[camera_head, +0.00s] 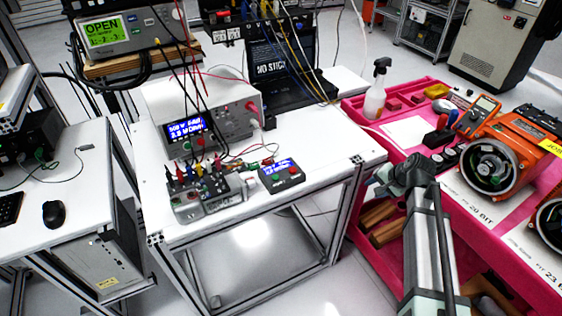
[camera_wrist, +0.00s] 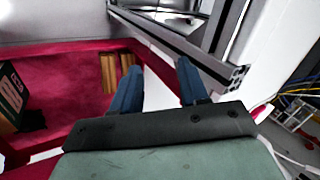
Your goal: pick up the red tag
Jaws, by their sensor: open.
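I cannot make out a red tag for certain in either view. Small red pieces (camera_head: 394,104) lie on the pink cart top near the spray bottle, too small to identify. My gripper (camera_head: 378,186) is at the cart's left edge, beside the gap to the white bench. In the wrist view my gripper (camera_wrist: 158,82) shows two blue fingers, apart, with nothing between them. It is away from the small red pieces, nearer the front of the cart.
The pink cart (camera_head: 355,232) carries a spray bottle (camera_head: 375,92), a multimeter (camera_head: 478,115) and orange motor units (camera_head: 500,155). Wooden blocks (camera_wrist: 118,72) lie on its lower shelf. The white bench (camera_head: 330,140) with its metal frame stands close left, holding instruments and cables.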

